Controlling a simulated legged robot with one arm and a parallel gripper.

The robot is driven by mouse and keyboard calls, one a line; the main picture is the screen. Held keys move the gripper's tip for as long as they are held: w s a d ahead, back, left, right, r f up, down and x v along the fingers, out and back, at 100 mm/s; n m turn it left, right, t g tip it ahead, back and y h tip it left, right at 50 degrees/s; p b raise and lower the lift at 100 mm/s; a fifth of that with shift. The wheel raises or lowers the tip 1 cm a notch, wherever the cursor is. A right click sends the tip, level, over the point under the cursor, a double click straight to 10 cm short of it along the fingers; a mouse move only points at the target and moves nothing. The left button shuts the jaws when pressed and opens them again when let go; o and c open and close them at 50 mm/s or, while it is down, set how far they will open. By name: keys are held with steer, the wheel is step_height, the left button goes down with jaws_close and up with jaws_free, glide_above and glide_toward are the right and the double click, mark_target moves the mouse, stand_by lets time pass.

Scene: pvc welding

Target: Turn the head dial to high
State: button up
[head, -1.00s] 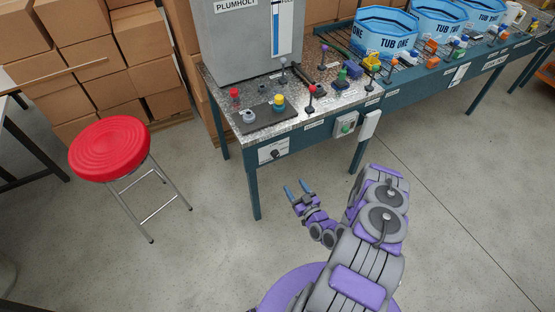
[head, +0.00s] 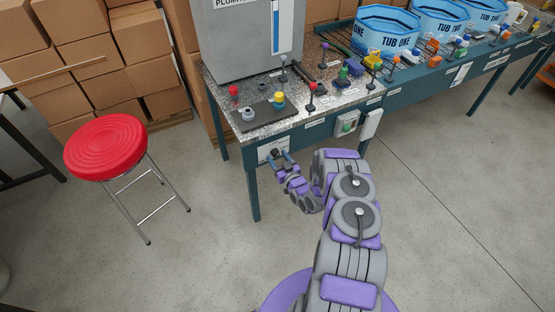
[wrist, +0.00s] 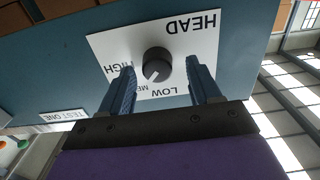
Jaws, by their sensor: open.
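The head dial (wrist: 156,64) is a dark round knob on a white plate (wrist: 205,45) marked HEAD, HIGH and LOW, with a third label partly hidden behind a finger. The plate appears upside down in the wrist view. A pale mark on the knob points down, toward the partly hidden label. My gripper (wrist: 160,72) is open, with one blue finger on each side of the knob and visible gaps to it. In the head view my gripper (head: 281,156) is at the plate on the bench's front, largely covering the dial.
The dial plate is on the front of a teal bench (head: 312,133) bearing a grey cabinet (head: 242,45), small fittings and blue tubs (head: 388,32). A red stool (head: 105,146) stands left. A control box (head: 347,124) hangs right of the dial.

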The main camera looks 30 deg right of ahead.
steer(key=shift+w+d, duration=0.25)
steer(key=shift+d, duration=0.2)
steer(key=shift+a, duration=0.3)
steer(key=shift+c, duration=0.5)
steer(key=shift+a, duration=0.2)
steer(key=c, duration=0.3)
steer(key=shift+d, duration=0.25)
steer(key=c, duration=0.6)
steer(key=shift+c, duration=0.2)
